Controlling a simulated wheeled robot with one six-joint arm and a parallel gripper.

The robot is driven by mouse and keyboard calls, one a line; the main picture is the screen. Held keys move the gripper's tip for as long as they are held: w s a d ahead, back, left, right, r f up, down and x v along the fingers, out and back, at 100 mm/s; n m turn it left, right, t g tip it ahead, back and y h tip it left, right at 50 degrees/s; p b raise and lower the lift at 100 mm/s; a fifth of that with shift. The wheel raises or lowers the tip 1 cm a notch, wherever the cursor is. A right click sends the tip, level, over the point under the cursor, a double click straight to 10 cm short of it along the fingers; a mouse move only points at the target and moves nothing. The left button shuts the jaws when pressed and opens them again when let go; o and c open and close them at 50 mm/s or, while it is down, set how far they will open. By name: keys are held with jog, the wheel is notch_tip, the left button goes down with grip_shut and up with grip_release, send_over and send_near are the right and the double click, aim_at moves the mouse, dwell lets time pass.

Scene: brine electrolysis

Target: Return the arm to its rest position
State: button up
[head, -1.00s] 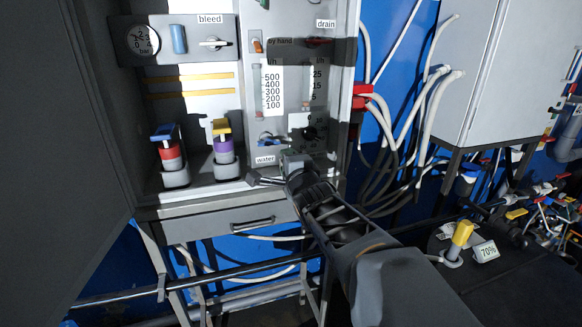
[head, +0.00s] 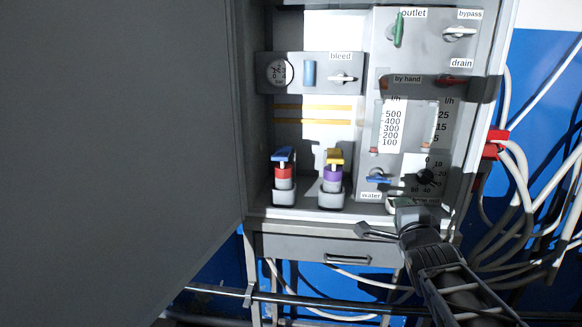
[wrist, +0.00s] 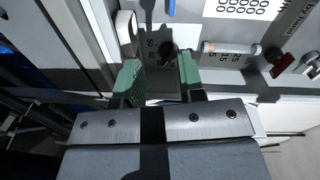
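My arm reaches up from the bottom right of the head view to the lower right of the open grey cabinet. My gripper (head: 405,200) is just below the black dial knob (head: 425,177) on the panel. In the wrist view my gripper (wrist: 160,78) has its two green-padded fingers apart, with nothing held between them. The black knob (wrist: 168,52) shows beyond the gap between the fingers. I cannot tell exactly how far the fingertips are from the panel.
A large dark door panel (head: 120,160) fills the left. Red-and-blue (head: 283,175) and purple-and-yellow (head: 333,177) fittings stand on the cabinet ledge. A blue water valve (head: 378,179) is beside the knob. A drawer (head: 315,249) and a rail (head: 300,300) are below; hoses (head: 525,215) hang at right.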

jog(key=s+f+n+g, duration=0.5)
jog(key=f+n+g, duration=0.25)
jog(key=f, duration=0.35)
jog(key=s+a+f+n+g+y, duration=0.4)
jog(key=s+a+f+n, duration=0.3)
jog(key=s+a+n, duration=0.3)
jog(key=shift+s+a+n+g, duration=0.3)
jog(key=shift+a+n+g, duration=0.35)
jog(key=shift+a+g, duration=0.25)
jog(key=shift+o, duration=0.5)
